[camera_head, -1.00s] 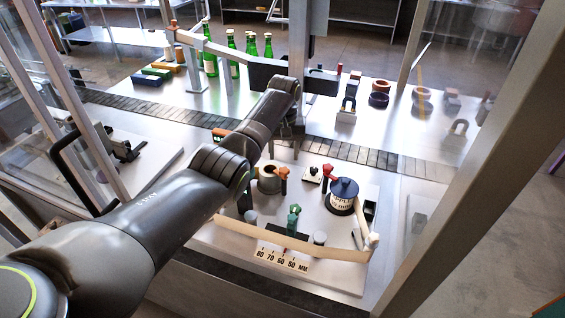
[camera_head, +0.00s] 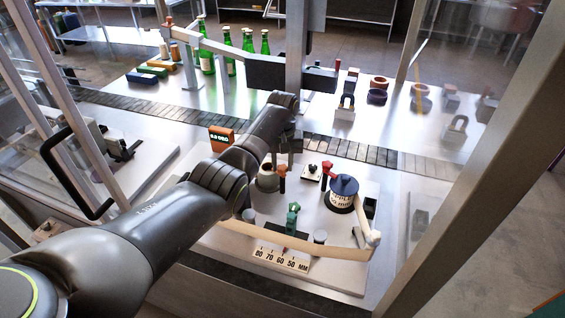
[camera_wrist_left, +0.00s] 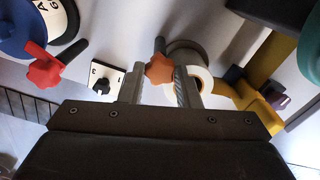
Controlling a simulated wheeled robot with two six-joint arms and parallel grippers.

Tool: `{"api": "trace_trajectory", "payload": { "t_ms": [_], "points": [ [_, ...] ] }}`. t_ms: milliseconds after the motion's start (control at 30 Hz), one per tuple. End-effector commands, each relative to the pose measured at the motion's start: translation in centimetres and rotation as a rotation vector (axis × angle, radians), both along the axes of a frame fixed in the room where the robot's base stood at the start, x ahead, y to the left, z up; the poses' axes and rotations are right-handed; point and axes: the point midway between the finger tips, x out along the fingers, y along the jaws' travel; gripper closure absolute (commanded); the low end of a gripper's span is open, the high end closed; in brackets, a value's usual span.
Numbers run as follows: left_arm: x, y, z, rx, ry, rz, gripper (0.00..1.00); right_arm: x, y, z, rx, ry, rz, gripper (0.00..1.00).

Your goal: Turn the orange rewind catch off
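The orange rewind catch (camera_head: 281,170) is a small lobed knob with a dark lever, beside the round spool (camera_head: 267,183) on the pale machine plate. It also shows in the left wrist view (camera_wrist_left: 158,69), with the lever pointing up past the spool (camera_wrist_left: 190,62). My left gripper (camera_head: 289,158) is above the catch and pointing down. In the left wrist view its two fingers (camera_wrist_left: 158,84) are apart, with the orange knob between or just beyond their tips. I cannot tell whether they touch it. My right gripper is not in view.
A red knob (camera_head: 327,168) and a blue-topped labelled reel (camera_head: 343,188) stand to the right of the catch. A green knob (camera_head: 293,213) is in front. A yellow part (camera_wrist_left: 247,90) lies close to my right-hand finger in the wrist view.

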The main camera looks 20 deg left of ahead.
Motion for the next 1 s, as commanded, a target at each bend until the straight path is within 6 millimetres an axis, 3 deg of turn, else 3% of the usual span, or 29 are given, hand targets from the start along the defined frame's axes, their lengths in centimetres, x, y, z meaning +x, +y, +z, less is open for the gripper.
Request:
{"api": "trace_trajectory", "payload": {
  "t_ms": [67,467,1000],
  "points": [
    [0.0,0.0,0.0,0.000,0.000,0.000,0.93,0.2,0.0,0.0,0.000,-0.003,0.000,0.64],
    [0.1,0.0,0.1,0.000,-0.001,-0.077,0.93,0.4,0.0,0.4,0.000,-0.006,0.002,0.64],
    [0.1,0.0,0.1,0.000,-0.001,-0.536,0.93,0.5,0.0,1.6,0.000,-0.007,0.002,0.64]
  ]
}}
